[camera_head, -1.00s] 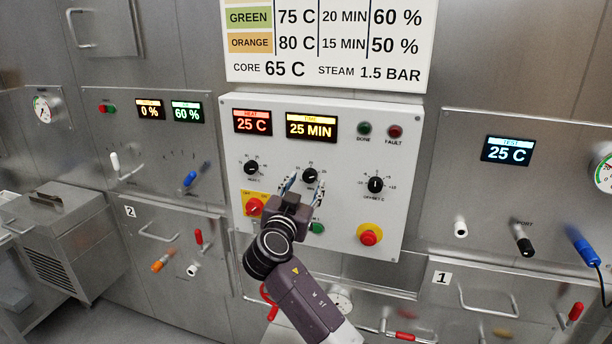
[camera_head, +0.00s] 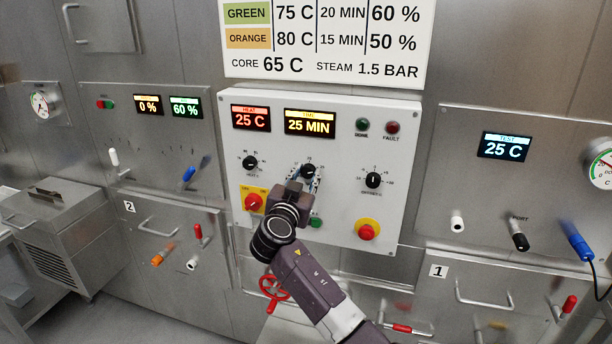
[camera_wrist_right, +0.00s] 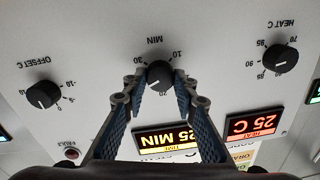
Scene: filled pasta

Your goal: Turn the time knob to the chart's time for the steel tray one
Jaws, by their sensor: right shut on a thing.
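The time knob (camera_head: 308,171) is a black dial on the white control panel (camera_head: 343,230). In the right wrist view the same knob (camera_wrist_right: 159,74) sits between the fingertips, upside down, with the label MIN above it. My right gripper (camera_head: 307,178) is shut on this knob. The yellow time display (camera_head: 310,122) reads 25 MIN. The chart (camera_head: 325,45) above shows a green row with 75 C, 20 MIN, 60 % and an orange row with 80 C, 15 MIN, 50 %; its upper part is cut off. No steel tray can be made out. My left gripper is out of view.
The heat knob (camera_head: 250,163) is left of the time knob and the offset knob (camera_head: 373,180) right. A red rotary switch (camera_head: 253,202), a green button (camera_head: 315,222) and a red push button (camera_head: 366,232) sit lower. The heat display (camera_head: 250,118) reads 25 C.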

